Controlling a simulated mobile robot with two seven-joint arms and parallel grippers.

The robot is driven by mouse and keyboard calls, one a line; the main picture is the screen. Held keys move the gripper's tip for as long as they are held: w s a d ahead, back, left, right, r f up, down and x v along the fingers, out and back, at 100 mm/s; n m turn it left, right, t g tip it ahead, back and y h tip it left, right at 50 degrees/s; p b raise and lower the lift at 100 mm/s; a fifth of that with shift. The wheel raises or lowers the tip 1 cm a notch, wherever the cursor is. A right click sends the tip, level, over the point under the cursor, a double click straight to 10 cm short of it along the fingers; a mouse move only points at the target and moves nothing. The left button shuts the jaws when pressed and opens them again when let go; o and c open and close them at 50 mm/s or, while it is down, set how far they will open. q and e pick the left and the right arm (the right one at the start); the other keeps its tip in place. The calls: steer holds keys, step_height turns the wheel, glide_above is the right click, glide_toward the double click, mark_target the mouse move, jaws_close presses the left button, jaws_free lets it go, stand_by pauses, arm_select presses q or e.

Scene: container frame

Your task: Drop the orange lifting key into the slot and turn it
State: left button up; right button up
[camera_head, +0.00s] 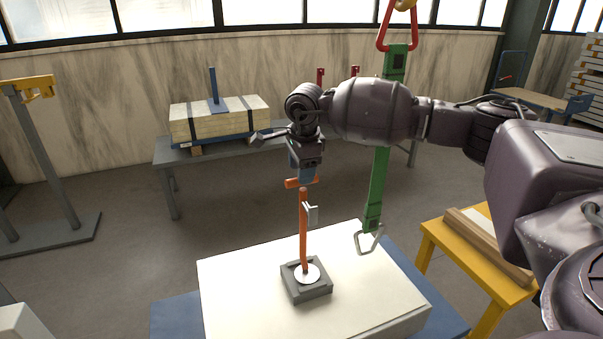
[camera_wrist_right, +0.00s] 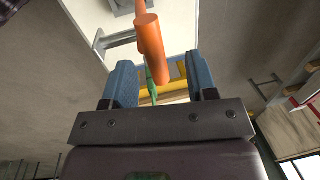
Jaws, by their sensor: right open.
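The orange lifting key (camera_head: 304,235) stands nearly upright on a white disc (camera_head: 307,274) in a dark grey square block (camera_head: 306,290). A small pale bracket (camera_head: 312,214) shows beside its shaft. My right gripper (camera_head: 302,176) is at the key's top, above the block. In the right wrist view its blue fingers (camera_wrist_right: 160,78) are open, wide apart, with the orange key (camera_wrist_right: 153,50) reaching between them and gaps at both sides. The slot itself is hidden under the disc and key. My left gripper is not in view.
A green strap (camera_head: 379,190) with a metal hook (camera_head: 370,240) hangs just right of the key. A yellow stand (camera_head: 470,265) is at right, a grey bench (camera_head: 190,153) behind.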

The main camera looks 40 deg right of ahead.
step_height(320, 180, up, 9)
steer(key=s, duration=0.1)
steer(key=shift+s+a, duration=0.15)
